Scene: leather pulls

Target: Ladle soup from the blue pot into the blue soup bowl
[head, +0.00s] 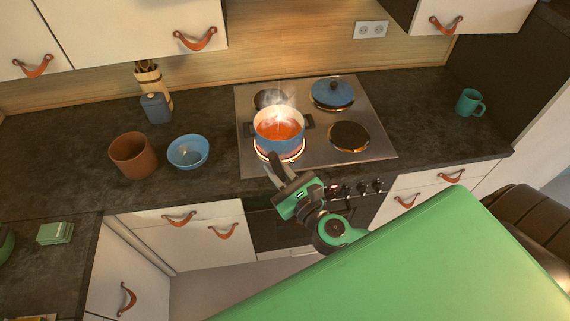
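The blue pot (279,143) stands on the front left burner, full of steaming orange-red soup (280,124). Something thin and pale shows in the soup, too small to identify. The blue soup bowl (187,152) stands on the counter left of the stove and looks empty. My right gripper (276,164) is in front of the pot, over the stove's front edge. Its dark fingers are near the pot's lower side; whether they touch it or hold anything is unclear. No ladle is clearly visible. My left gripper is not in view.
A brown pot (133,156) stands just left of the bowl. Behind are a blue canister (156,108) and a utensil holder (150,79). The front right burner (349,137) is bare. A teal mug (468,103) stands far right.

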